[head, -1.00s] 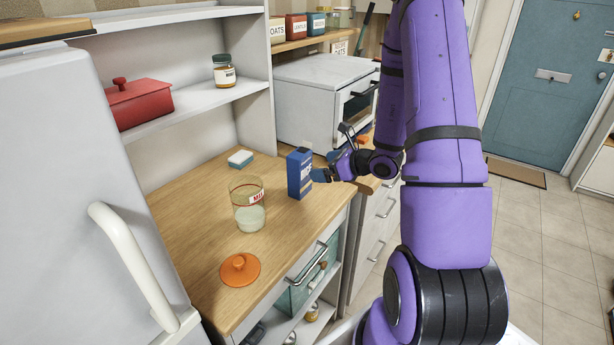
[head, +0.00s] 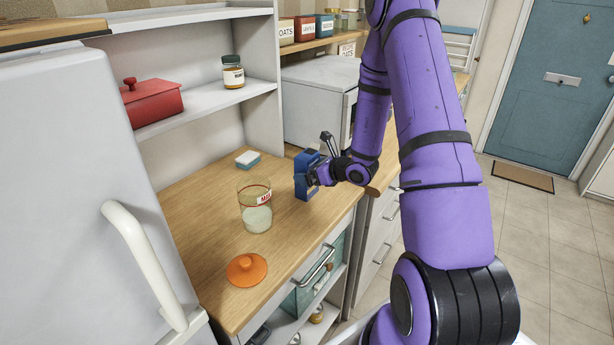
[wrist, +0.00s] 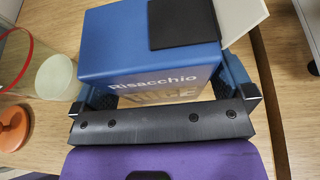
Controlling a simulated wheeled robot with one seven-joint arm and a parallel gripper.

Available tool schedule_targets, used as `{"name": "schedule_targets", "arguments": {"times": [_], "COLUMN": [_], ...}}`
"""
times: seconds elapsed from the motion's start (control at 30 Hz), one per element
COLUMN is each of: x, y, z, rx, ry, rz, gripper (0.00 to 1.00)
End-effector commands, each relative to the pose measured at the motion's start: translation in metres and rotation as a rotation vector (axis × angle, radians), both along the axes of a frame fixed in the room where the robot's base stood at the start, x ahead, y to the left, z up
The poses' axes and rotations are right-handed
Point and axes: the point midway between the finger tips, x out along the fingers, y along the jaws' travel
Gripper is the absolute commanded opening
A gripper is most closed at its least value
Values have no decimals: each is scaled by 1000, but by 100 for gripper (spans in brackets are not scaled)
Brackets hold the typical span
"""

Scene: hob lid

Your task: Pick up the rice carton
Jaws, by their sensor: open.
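The rice carton (head: 302,176) is a blue upright box on the wooden counter, near its right edge. In the wrist view the carton (wrist: 145,58) shows the words "Risacchio" and "RICE" and a black patch on top. My gripper (head: 314,178) is at the carton, partly covering it in the head view. In the wrist view my gripper (wrist: 165,92) is open, with one finger on each side of the carton. I cannot tell whether the fingers touch it.
A glass jar (head: 256,212) with white contents stands left of the carton, its orange lid (head: 246,269) lying on the counter (head: 200,225) nearer the front. A sponge (head: 248,158) lies behind. A tall fridge (head: 70,190) bounds the left side.

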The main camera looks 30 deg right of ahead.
Motion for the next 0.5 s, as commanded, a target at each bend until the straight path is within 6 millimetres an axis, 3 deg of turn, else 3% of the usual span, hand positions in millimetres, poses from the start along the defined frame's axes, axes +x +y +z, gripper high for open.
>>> {"name": "schedule_targets", "arguments": {"times": [0.1, 0.33, 0.5], "x": [10, 11, 11], "y": [5, 5, 5], "z": [-5, -5, -5], "rx": [1, 0, 0], "ry": [-1, -1, -1], "rz": [1, 0, 0], "gripper": [100, 98, 59]}}
